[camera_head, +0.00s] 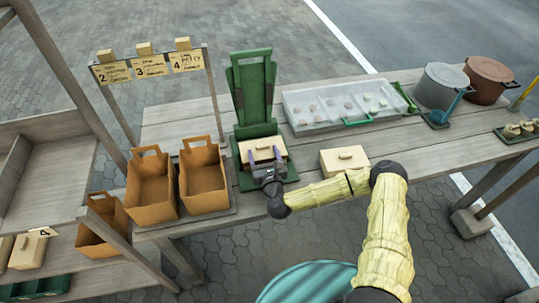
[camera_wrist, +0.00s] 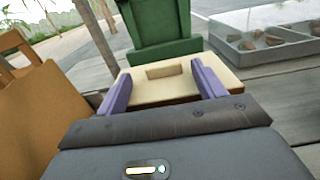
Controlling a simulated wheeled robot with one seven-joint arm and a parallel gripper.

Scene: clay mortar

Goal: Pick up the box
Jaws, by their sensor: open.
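A cream box (camera_head: 262,146) with a small raised grip on its lid sits on a green tray at the foot of a green stand. It also shows in the wrist view (camera_wrist: 160,88). My gripper (camera_head: 264,157) is at the near side of this box, open, with its purple fingers spread apart. In the wrist view the fingers (camera_wrist: 162,75) stand either side of the lid's grip, with nothing clamped between them. Whether they touch the box I cannot tell. A second, similar cream box (camera_head: 344,162) sits on the table to the right.
Two open brown paper bags (camera_head: 152,188) stand close on the left. The green stand (camera_head: 252,92) rises behind the box. A clear tray (camera_head: 340,106) with small lumps, a grey pot (camera_head: 441,86) and a brown pot (camera_head: 487,80) stand farther right.

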